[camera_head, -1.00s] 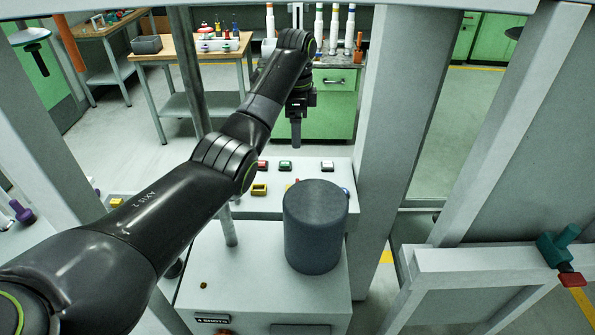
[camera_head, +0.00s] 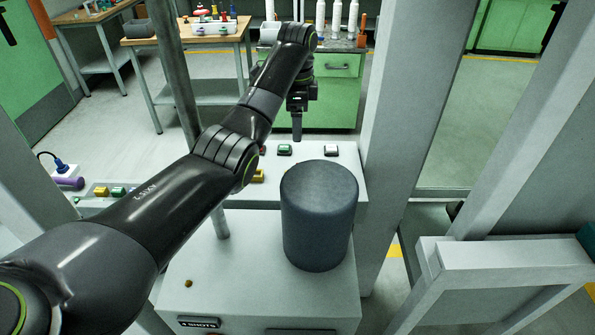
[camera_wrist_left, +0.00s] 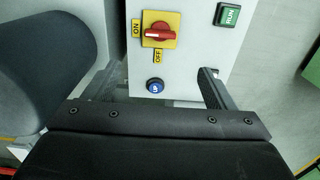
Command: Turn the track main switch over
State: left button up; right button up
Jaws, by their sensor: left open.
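A red rotary switch (camera_wrist_left: 160,34) on a yellow plate shows in the left wrist view, on a light grey panel (camera_wrist_left: 190,62). Its handle lies across the plate, one end toward the ON label (camera_wrist_left: 136,28); the OFF label (camera_wrist_left: 157,56) is below it. In the head view the dark cylinder seems to hide this switch. My left gripper (camera_head: 297,138) hangs over the panel in the head view. In the wrist view its fingers (camera_wrist_left: 158,88) are spread and empty, below the switch in the picture and apart from it. My right gripper is in neither view.
A green RUN button (camera_wrist_left: 228,15) and a blue button (camera_wrist_left: 155,86) flank the switch. A dark cylinder (camera_head: 318,220) stands in front of the panel. Grey posts (camera_head: 400,90) rise to the right, and a thin pole (camera_head: 173,80) to the left.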

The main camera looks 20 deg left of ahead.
pick_arm(q)
notch_tip(320, 180, down, 14)
jog(key=shift+f+p, duration=0.2)
jog(key=shift+p, duration=0.35)
jog(key=shift+f, duration=0.4)
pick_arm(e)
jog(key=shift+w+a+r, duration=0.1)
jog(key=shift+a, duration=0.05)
pick_arm(q)
jog(key=c, duration=1)
